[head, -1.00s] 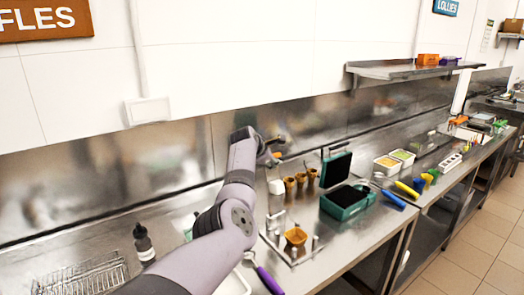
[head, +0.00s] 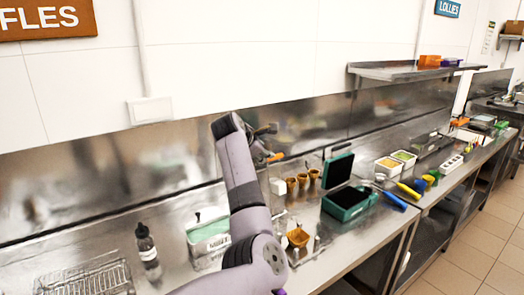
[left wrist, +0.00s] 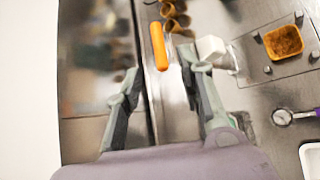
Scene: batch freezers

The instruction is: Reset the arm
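My left arm reaches up from the bottom of the head view. My left gripper (head: 268,143) is high in front of the steel backsplash, partly hidden behind my arm. In the left wrist view the two fingers of this gripper (left wrist: 160,64) are spread wide. An orange handle (left wrist: 159,46) shows between and beyond the fingertips; I see no finger closed on it. The orange handle also shows in the head view (head: 276,157), close below the gripper. My right gripper is in neither view.
The steel counter holds a dark bottle (head: 147,250), a wire rack (head: 85,280), a green-topped tub (head: 208,238), a waffle bowl (head: 298,238) on a stand, cones (head: 302,180) and an open green case (head: 347,203). A wall shelf (head: 405,69) hangs at right.

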